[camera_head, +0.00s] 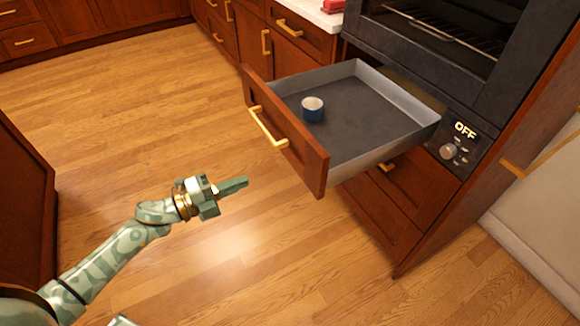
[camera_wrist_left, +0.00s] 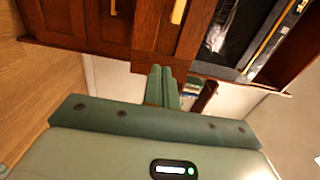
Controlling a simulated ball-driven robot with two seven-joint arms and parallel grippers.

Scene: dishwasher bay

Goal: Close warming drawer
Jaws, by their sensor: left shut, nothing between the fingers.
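The warming drawer (camera_head: 300,150) is pulled out, with a wooden front and a grey metal tray inside. Its gold handle (camera_head: 267,127) is on the outer face. A small blue and white cup (camera_head: 312,109) stands inside the drawer. My left gripper (camera_head: 240,184) is shut and empty, apart from the drawer front, left of and below its lower right end in the head view. In the left wrist view its closed fingers (camera_wrist_left: 162,86) show in the middle. My right gripper is not in view.
The dark oven (camera_head: 450,40) stands behind the drawer, with a control panel (camera_head: 462,140) reading OFF. Wooden cabinets with gold handles line the back. A wooden cabinet (camera_head: 25,210) stands at the left. The wooden floor (camera_head: 150,110) between is clear.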

